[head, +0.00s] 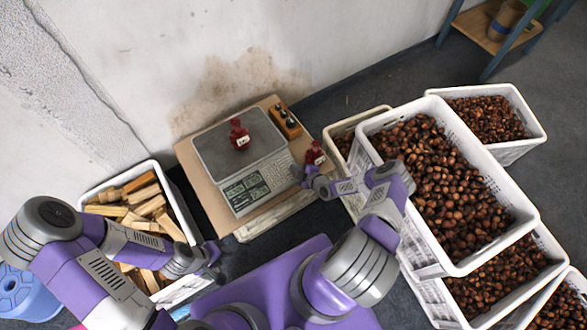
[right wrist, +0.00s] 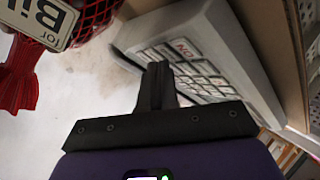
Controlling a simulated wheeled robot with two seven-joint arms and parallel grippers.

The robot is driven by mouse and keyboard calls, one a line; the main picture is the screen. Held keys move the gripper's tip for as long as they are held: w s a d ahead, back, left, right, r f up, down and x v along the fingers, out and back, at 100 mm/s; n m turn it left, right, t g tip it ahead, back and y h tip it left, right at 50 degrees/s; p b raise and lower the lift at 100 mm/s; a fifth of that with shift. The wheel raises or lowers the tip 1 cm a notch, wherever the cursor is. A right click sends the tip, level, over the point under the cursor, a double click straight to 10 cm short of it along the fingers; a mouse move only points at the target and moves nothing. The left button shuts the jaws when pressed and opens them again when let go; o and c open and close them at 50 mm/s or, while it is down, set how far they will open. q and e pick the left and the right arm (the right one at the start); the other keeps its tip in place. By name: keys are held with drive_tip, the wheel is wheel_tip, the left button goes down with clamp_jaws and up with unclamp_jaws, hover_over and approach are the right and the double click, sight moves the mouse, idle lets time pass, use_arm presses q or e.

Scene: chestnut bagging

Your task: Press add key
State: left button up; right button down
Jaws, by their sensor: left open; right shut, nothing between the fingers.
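The scale (head: 240,150) stands on a cardboard-topped stand, its keypad (head: 256,186) on the front panel. A red mesh bag (head: 238,128) sits on the scale's plate. My right gripper (head: 300,173) is at the right edge of the keypad, shut and empty. In the right wrist view its closed fingertips (right wrist: 158,68) overlap the keypad (right wrist: 190,72); I cannot tell whether they touch a key. The add key cannot be made out. My left gripper (head: 214,262) is open and empty, beside the crate of wood pieces, away from the scale.
A second red bag (head: 314,152) is right of the scale; a labelled red bag (right wrist: 95,15) shows close in the right wrist view. Chestnut crates (head: 500,252) fill the right; a wood crate (head: 92,190) is left.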

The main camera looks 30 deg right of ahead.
drive_tip(key=shift+w+f+b, duration=0.1)
drive_tip(key=shift+f+b, duration=0.2)
idle(0.6)
drive_tip(key=shift+r, duration=0.1)
drive_tip(key=shift+s+r+p, duration=0.25)
drive_tip(key=shift+r+p, duration=0.4)
drive_tip(key=shift+p, duration=0.1)
drive_tip(key=r+p, duration=0.1)
drive_tip(key=s+r+p, duration=0.1)
drive_tip(key=r+p, duration=0.2)
drive_tip(key=shift+s+d+r, duration=0.1)
drive_tip(key=shift+s+r, duration=0.2)
drive_tip(key=shift+r, duration=0.05)
idle(1.7)
